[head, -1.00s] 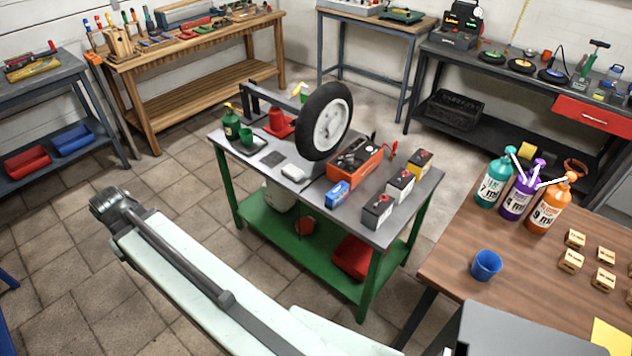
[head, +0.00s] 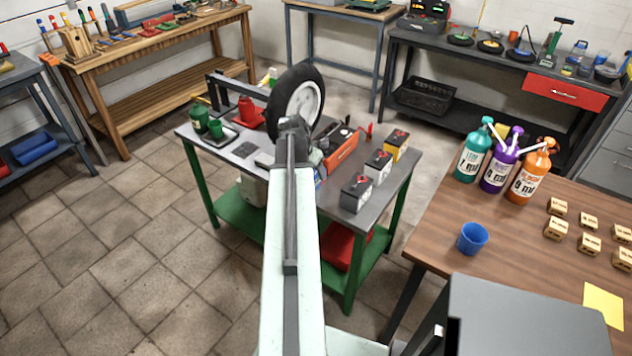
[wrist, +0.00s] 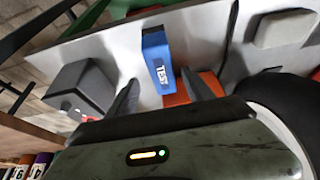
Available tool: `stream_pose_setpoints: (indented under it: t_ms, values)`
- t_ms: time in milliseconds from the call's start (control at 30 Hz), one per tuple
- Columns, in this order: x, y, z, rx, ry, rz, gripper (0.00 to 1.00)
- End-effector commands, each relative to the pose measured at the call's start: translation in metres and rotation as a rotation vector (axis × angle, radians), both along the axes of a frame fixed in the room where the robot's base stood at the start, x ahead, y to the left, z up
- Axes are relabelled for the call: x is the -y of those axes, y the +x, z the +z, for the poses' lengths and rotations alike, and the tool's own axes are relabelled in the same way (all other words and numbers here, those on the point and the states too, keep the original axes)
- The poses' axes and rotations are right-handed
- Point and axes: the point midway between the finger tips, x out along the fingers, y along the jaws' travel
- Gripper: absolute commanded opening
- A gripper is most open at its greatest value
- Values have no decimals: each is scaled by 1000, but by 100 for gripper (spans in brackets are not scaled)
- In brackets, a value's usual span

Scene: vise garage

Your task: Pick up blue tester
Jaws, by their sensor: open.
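The blue tester (wrist: 160,58), with "TEST" lettering on its side, lies on the grey top of the green-legged table (head: 408,165). In the wrist view it is just ahead of my open, empty gripper (wrist: 159,77), roughly in line with the gap between the fingers. I cannot tell how far the fingertips are from it. In the head view my arm reaches over the table and hides nearly all of the tester. My gripper's fingers do not show clearly there.
A wheel (head: 308,100) stands upright close by. An orange box (head: 343,150) is beside the tester, with a dark battery (head: 356,193) and other batteries at the right. A wooden table (head: 430,225) with bottles, a blue cup (head: 473,238) and small blocks stands at the right.

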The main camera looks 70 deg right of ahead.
Motion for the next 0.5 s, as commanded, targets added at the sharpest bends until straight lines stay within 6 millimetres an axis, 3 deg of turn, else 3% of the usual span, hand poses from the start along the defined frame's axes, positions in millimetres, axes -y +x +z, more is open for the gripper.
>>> stream_pose_setpoints:
  t_ms: [67, 267, 500]
  values:
    - [4, 0, -16, 0, 0, 0, 60]
    - [7, -1, -19, 0, 1, 2, 60]
    - [21, -4, -59, 0, 1, 3, 60]
